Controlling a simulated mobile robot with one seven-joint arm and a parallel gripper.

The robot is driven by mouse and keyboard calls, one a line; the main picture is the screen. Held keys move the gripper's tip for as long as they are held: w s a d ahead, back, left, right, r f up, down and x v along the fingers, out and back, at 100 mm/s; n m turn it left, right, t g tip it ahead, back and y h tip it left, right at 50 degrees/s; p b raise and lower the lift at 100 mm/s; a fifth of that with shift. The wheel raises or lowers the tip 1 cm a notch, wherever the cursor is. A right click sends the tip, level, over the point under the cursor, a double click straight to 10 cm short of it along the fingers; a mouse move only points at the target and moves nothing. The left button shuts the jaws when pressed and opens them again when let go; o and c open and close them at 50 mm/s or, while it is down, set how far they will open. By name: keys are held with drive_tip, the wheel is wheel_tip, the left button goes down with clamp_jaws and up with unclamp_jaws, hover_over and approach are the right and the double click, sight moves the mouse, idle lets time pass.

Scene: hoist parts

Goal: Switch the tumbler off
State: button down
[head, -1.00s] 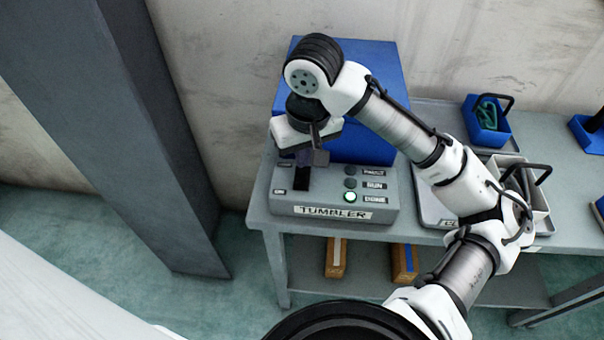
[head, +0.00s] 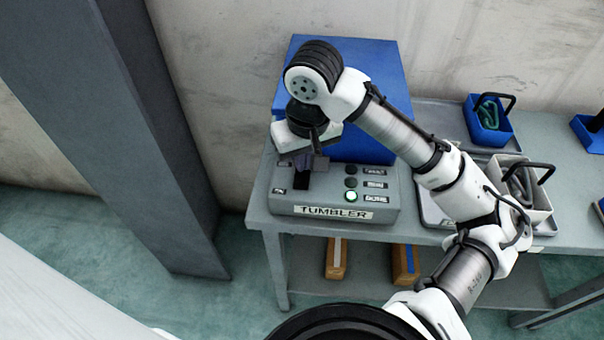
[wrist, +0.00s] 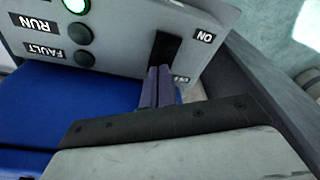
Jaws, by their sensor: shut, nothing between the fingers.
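The tumbler's grey control box (head: 385,200) carries a "TUMBLER" label on its front edge and stands on the bench. A black switch (head: 301,183) is at its left, and the switch also shows in the wrist view (wrist: 168,48). An "ON" label (wrist: 204,36) is beside its near end, and a partly hidden "OFF" label (wrist: 181,79) is by its far end. My gripper (head: 302,163) is shut and empty. In the wrist view its fingertips (wrist: 156,72) are at the switch's OFF end; contact is unclear. The fingers hide part of the switch.
A green lamp (head: 351,196) glows beside "DONE"; the RUN and FAULT lamps are dark. The blue tumbler body (head: 385,75) rises behind the box. Trays and a blue bin (head: 488,125) stand to the right. A grey pillar (head: 150,150) stands left of the bench.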

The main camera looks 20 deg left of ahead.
wheel_tip(320, 180, up, 7)
drive_tip(key=p, duration=0.7)
idle(0.3)
drive_tip(key=shift+f, duration=0.1)
idle(0.4)
